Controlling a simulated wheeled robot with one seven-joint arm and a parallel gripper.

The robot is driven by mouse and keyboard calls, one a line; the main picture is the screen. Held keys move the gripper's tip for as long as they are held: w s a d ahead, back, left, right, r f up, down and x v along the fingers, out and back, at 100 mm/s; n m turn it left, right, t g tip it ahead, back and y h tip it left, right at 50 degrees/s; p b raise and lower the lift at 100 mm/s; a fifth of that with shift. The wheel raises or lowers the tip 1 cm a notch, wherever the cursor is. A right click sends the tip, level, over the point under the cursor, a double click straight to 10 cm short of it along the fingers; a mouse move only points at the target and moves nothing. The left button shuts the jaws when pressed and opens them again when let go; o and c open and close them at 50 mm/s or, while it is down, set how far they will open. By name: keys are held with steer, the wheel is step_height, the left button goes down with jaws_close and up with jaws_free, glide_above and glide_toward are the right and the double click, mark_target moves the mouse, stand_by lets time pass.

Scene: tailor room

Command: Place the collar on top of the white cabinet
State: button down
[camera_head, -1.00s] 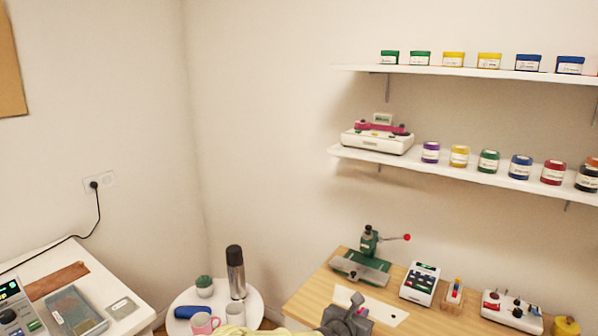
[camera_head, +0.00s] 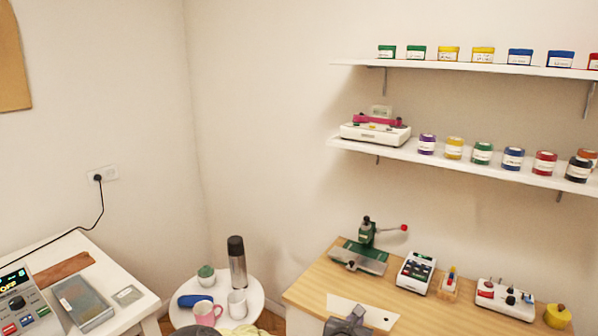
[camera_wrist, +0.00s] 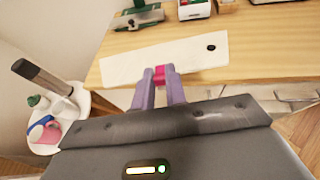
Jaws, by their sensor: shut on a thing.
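My gripper (camera_wrist: 159,88) has its two purple fingers closed on a small magenta piece (camera_wrist: 159,75) in the wrist view. The piece may be the collar, but little of it shows. It appears above the front of a wooden-topped bench, beside a flat white strip (camera_wrist: 130,66) with a dark round spot. The bench has a wood top (camera_head: 312,283) and a pale front (camera_head: 305,318). I cannot tell which furniture is the white cabinet.
A green press (camera_head: 362,250), a keypad device (camera_head: 415,272) and a switch box (camera_head: 505,298) stand on the bench. A round white table (camera_head: 255,305) holds a flask (camera_head: 237,262) and mugs. A white table (camera_head: 130,312) at left carries a display device (camera_head: 22,300).

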steer(key=s+f+n+y, duration=0.2)
steer(key=s+f, duration=0.2)
steer(key=f, duration=0.5)
steer(key=s+f+n+t+y, duration=0.1)
steer(key=s+f+n+y, duration=0.2)
steer(key=s+f, duration=0.2)
step_height(320, 180, down, 4)
steer(key=shift+d+r+y, duration=0.1)
steer(key=shift+d+y, duration=0.2)
steer(key=shift+d, duration=0.05)
steer(key=shift+s+a, duration=0.15)
steer(key=shift+s, duration=0.05)
